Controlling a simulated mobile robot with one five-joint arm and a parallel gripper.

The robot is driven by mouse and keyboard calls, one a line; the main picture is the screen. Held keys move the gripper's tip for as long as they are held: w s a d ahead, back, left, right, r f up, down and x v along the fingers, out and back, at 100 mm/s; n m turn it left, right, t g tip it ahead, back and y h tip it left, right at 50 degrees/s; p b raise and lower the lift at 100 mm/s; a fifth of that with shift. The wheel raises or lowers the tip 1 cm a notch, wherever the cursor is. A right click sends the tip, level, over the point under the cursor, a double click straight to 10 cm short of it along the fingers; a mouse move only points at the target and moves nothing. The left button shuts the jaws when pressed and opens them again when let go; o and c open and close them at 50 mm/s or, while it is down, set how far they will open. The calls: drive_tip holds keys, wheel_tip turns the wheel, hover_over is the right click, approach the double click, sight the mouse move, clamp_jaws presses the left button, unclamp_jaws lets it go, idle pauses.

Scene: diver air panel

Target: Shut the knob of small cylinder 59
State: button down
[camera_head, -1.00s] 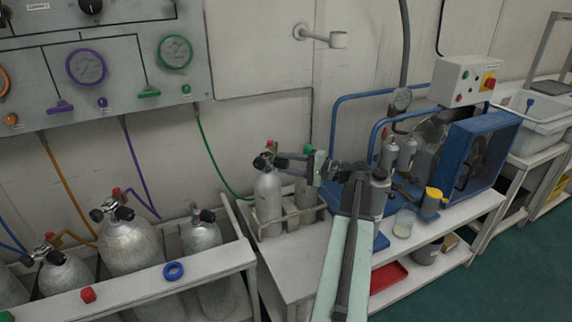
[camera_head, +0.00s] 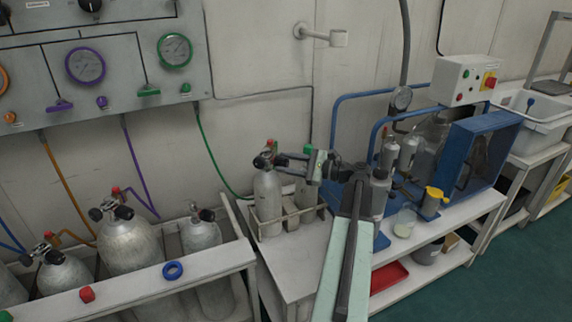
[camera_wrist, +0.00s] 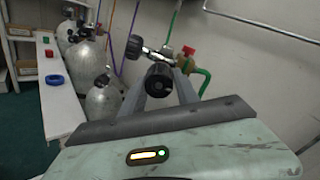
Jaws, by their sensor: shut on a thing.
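A small grey cylinder (camera_head: 268,203) stands upright in a low rack on the bench; I cannot read its number. Its valve has a black knob (camera_wrist: 158,82) facing the wrist camera, with another dark handwheel to the left and a red cap on the valve. My gripper (camera_head: 281,160) reaches in from the right at valve height. In the wrist view its two fingers (camera_wrist: 161,79) lie on either side of the black knob and are shut on it. The fingers partly hide the cylinder's body in that view.
A second small cylinder with a green top (camera_head: 306,192) stands close beside it in the rack (camera_head: 290,222). Larger cylinders (camera_head: 128,243) stand in the left bench. A blue-framed compressor (camera_head: 482,155) is to the right. The wall is close behind.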

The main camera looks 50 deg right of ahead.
drive_tip(key=shift+m, duration=0.6)
drive_tip(key=c, duration=0.9)
unclamp_jaws()
